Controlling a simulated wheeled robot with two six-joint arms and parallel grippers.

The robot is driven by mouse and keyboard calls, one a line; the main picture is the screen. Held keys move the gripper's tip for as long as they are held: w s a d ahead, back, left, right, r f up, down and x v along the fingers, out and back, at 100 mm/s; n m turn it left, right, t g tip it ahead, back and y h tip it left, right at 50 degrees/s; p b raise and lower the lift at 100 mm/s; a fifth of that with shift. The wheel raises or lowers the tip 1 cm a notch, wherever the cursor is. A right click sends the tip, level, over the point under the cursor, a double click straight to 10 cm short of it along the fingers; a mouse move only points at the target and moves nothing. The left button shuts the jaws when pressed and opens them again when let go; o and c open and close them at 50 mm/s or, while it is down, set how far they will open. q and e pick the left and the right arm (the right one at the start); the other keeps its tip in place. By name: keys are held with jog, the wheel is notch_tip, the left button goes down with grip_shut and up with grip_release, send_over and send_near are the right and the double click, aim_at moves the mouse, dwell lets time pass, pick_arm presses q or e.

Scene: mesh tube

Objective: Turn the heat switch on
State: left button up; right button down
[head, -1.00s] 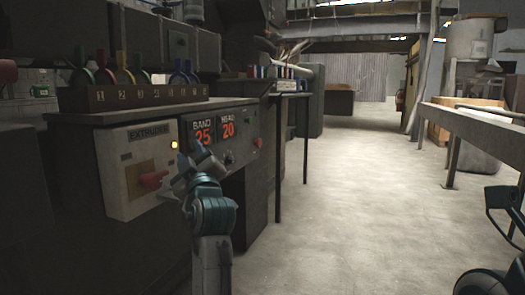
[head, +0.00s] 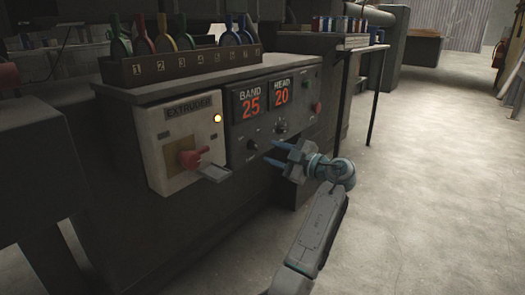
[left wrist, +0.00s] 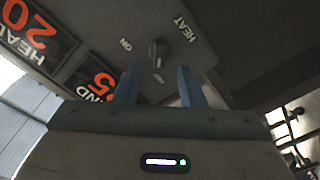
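The heat switch (left wrist: 157,50) is a small dark rotary knob on the dark panel, with HEAT and ON lettering beside it in the left wrist view. Its pointer seems to face the small lettering near my fingers. In the head view it appears as the left knob (head: 253,144) under the BAND display. My left gripper (head: 274,152) is open and empty, its blue fingers pointing left toward the panel just right of and below the knob. In the left wrist view my left gripper (left wrist: 158,86) has the knob ahead of the gap, apparently untouched. My right gripper is out of view.
BAND (head: 250,102) and HEAD (head: 281,92) displays read 25 and 20. A second knob (head: 281,126) is close by. Open floor (head: 430,190) lies right.

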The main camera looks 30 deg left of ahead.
aim_at(258, 147)
pick_arm(q)
jog(key=a+b, duration=0.1)
jog(key=a, duration=0.3)
jog(key=shift+w+a, duration=0.15)
jog(key=shift+a, duration=0.7)
jog(key=c, duration=0.6)
